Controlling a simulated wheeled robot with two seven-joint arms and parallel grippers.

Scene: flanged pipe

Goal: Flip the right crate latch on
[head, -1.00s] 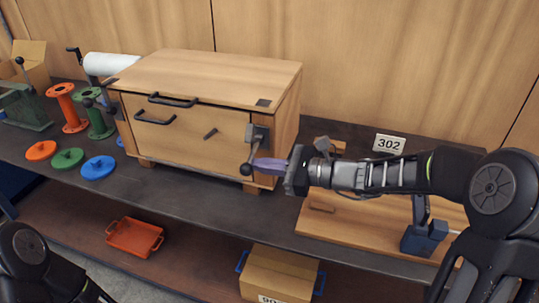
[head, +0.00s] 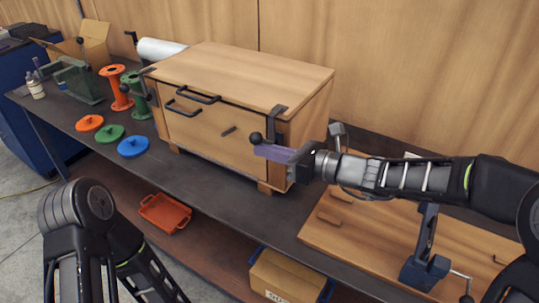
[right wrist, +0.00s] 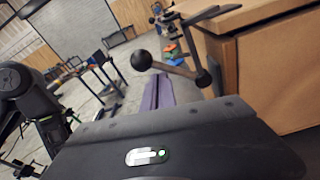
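The wooden crate (head: 215,140) stands on the dark bench with its lid down. Its right latch is a dark metal lever with a black ball knob (head: 256,138). The lever lies raised, and its dark hook (head: 278,112) reaches over the lid's front edge. In the right wrist view the ball knob (right wrist: 141,60) and the hook (right wrist: 212,16) show. My right gripper (head: 272,153) has purple fingers, shut and empty, just below the knob; I cannot tell whether they touch the lever. The left latch (head: 152,90) is at the crate's left front corner. My left gripper is out of view.
Orange, green and blue flanged discs (head: 133,147) lie on the bench left of the crate, with spools (head: 117,85) behind. A wooden board with a clamp stand (head: 425,262) lies to the right. An orange tray (head: 165,213) and a box (head: 288,277) sit below.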

